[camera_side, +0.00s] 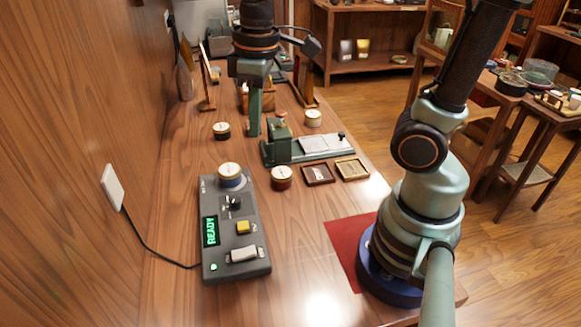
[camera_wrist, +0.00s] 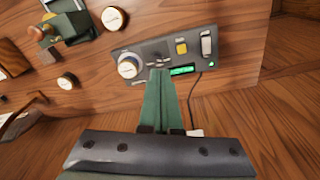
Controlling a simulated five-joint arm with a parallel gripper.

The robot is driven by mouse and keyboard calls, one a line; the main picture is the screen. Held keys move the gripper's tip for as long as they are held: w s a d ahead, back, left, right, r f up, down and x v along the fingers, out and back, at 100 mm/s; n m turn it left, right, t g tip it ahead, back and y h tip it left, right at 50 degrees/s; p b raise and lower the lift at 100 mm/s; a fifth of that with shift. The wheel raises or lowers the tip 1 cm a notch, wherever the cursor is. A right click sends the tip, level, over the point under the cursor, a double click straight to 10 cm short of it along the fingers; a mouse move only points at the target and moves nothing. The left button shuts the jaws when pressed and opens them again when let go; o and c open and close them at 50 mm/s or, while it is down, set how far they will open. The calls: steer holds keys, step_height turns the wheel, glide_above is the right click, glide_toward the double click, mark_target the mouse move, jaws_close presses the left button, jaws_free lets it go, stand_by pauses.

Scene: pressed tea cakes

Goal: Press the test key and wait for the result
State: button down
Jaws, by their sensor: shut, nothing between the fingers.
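A dark grey tester box (camera_side: 262,262) lies on the wooden table in the side view. It carries a square yellow key (camera_side: 243,227), a white rocker switch (camera_side: 244,254), a black knob (camera_side: 232,202) and a display (camera_side: 210,231) lit green with READY. A round tin with a pale lid (camera_side: 229,170) sits on its far end. The wrist view also shows the yellow key (camera_wrist: 181,48), the display (camera_wrist: 182,71) and the tin (camera_wrist: 128,66). The key's label is too small to read. My gripper (camera_side: 254,132) is shut and empty, pointing down beyond the box, apart from the key.
A green press (camera_side: 280,140) stands right of my gripper. Several tins, such as a red-brown one (camera_side: 281,178), and two small square trays (camera_side: 318,174) lie nearby. A red mat (camera_side: 345,245) is at right. A black cable (camera_side: 150,245) runs from box to wall outlet.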

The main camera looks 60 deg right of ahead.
mark_target(239, 225)
steer(key=w+a+f+n+g+h, duration=0.1)
steer(key=a+f+n+g+h, duration=0.1)
steer(key=a+f+n+g, duration=0.4)
steer(key=shift+a+f+n+g, duration=0.35)
steer(key=shift+f+n+g, duration=0.65)
steer(key=shift+f+n, duration=0.3)
steer(key=shift+w, duration=0.1)
steer(key=shift+f, duration=4.3)
steer(key=shift+d+f, duration=0.1)
steer(key=shift+f, duration=0.35)
steer(key=shift+f, duration=0.45)
steer(key=shift+r, duration=0.95)
